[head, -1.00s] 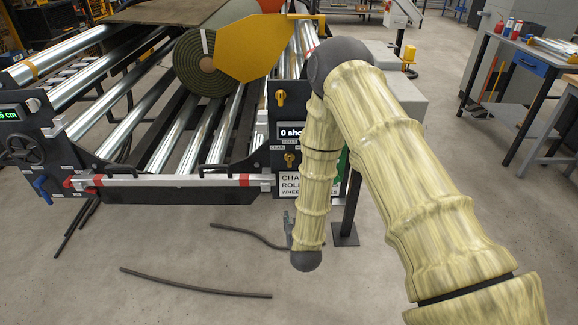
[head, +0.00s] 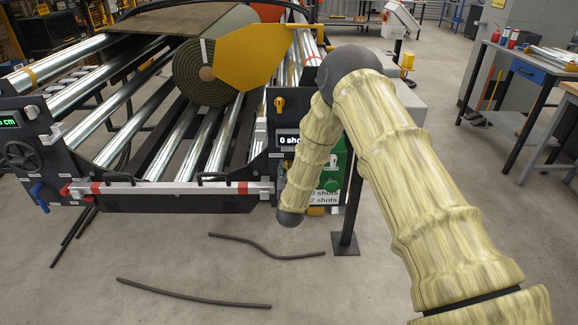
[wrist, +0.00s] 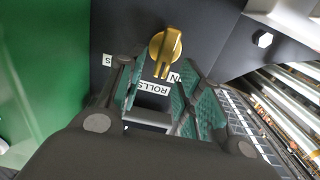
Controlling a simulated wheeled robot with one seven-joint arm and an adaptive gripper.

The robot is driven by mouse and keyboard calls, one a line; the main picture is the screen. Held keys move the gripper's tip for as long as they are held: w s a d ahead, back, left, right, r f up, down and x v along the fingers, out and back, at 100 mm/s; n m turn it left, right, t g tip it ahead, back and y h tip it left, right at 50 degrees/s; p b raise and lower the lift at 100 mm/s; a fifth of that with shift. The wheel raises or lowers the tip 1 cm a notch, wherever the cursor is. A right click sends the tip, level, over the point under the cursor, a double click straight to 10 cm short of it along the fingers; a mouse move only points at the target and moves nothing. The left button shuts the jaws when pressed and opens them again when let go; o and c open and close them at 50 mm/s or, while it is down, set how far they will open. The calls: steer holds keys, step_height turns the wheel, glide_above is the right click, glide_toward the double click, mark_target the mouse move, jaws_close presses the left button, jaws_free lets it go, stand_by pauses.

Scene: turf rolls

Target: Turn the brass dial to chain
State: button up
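The brass dial (wrist: 166,48) is on a dark panel near the top middle of the wrist view. Its pointer grip points down in the picture, towards a white label reading ROLLS (wrist: 153,88). A label ending in N (wrist: 175,77) is mostly hidden behind the right finger. My gripper (wrist: 155,83) is open, its two green-padded fingers spread below the dial with nothing held. The fingertips reach close to the dial's lower end; I cannot tell whether they touch it. In the head view my arm hides the dial and the gripper.
A yellow-orange knob (head: 279,104) sits higher on the same panel, above a display reading "0 sho". A green box (head: 333,170) stands right of the panel beside a black post (head: 349,210). Bright rollers (wrist: 285,95) lie right of the gripper. Dark rods (head: 190,292) lie on the floor.

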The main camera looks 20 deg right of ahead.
steer(key=shift+x, duration=1.1)
steer(key=shift+c, duration=0.4)
jaws_close()
steer(key=shift+a, duration=0.1)
steer(key=n, duration=0.4)
steer(key=shift+w+a+f+b, duration=0.1)
steer(key=shift+a+b, duration=0.25)
steer(key=shift+w+a+f+n+b, duration=0.1)
steer(key=shift+n+b, duration=0.1)
steer(key=shift+n, duration=0.65)
steer(key=shift+s+a+f+n+b, duration=0.1)
steer(key=shift+n+b, duration=0.15)
steer(key=shift+n, duration=0.55)
steer(key=shift+w+a+f+n+b, duration=0.1)
steer(key=shift+n+b, duration=0.1)
steer(key=shift+n, duration=0.65)
